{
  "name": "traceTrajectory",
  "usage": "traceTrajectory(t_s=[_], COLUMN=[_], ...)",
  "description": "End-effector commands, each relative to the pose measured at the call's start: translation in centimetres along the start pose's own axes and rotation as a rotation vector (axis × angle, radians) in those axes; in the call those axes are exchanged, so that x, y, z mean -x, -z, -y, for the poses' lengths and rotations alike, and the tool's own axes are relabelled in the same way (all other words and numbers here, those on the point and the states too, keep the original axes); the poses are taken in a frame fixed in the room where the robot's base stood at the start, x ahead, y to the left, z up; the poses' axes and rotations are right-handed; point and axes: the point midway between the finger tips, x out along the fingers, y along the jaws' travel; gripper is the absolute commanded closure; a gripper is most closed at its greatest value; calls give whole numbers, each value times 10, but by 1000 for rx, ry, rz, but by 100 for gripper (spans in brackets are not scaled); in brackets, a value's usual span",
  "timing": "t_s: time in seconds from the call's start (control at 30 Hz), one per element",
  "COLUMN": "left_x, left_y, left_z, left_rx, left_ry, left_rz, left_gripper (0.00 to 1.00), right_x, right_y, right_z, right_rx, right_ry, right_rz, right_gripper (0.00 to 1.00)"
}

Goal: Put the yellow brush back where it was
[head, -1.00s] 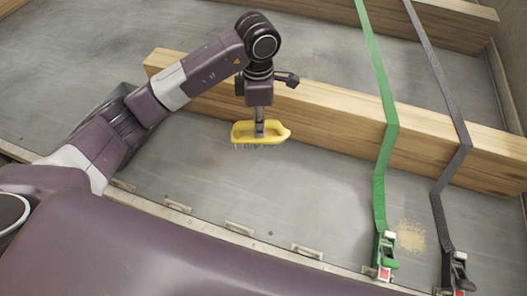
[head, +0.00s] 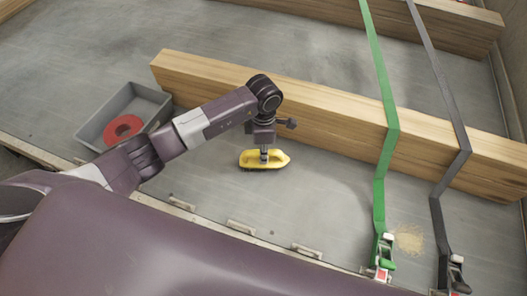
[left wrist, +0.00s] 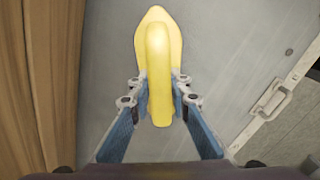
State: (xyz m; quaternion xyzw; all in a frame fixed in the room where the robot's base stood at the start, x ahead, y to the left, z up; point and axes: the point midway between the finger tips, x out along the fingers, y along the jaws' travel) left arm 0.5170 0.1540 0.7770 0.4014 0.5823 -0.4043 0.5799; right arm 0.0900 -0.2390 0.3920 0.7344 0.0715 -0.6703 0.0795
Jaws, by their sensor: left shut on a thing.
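The yellow brush (head: 263,160) is in my left gripper (head: 264,152), in front of the near wooden beam. Its bristle side faces down, at or just above the grey floor; I cannot tell whether it touches. In the left wrist view the fingers (left wrist: 160,98) are shut on the raised handle of the brush (left wrist: 158,45), one on each side. The brush's pointed end faces away from the wrist. My right gripper is not in view.
The long wooden beam (head: 330,108) lies behind the brush. A green strap (head: 386,140) and a dark strap (head: 456,165) cross it at the right. Sawdust (head: 409,240) lies between the straps. The floor around the brush is clear.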

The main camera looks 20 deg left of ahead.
Motion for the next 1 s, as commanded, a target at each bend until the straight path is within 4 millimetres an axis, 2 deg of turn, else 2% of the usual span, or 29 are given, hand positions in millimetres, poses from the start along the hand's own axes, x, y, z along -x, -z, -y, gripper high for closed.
traceTrajectory(t_s=[0.2, 0.23, 0.37, 0.77, 0.87, 1.0], left_x=[-4, -3, -3, 4, 17, 47], left_y=[0, 0, 0, 0, -1, -1], left_z=[-1, 0, 0, 0, -2, -2], left_rx=[0, 0, 0, 0, -1, -2], left_ry=[-1, -1, 0, -1, -4, -7], left_rz=[0, 0, 0, 1, 3, 3], left_gripper=[100, 80, 66, 65, 65, 65], right_x=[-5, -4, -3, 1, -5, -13], right_y=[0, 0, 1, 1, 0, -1], right_z=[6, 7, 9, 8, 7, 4], right_rx=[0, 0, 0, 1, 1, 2], right_ry=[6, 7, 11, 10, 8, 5], right_rz=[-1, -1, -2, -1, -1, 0], right_gripper=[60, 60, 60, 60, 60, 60])
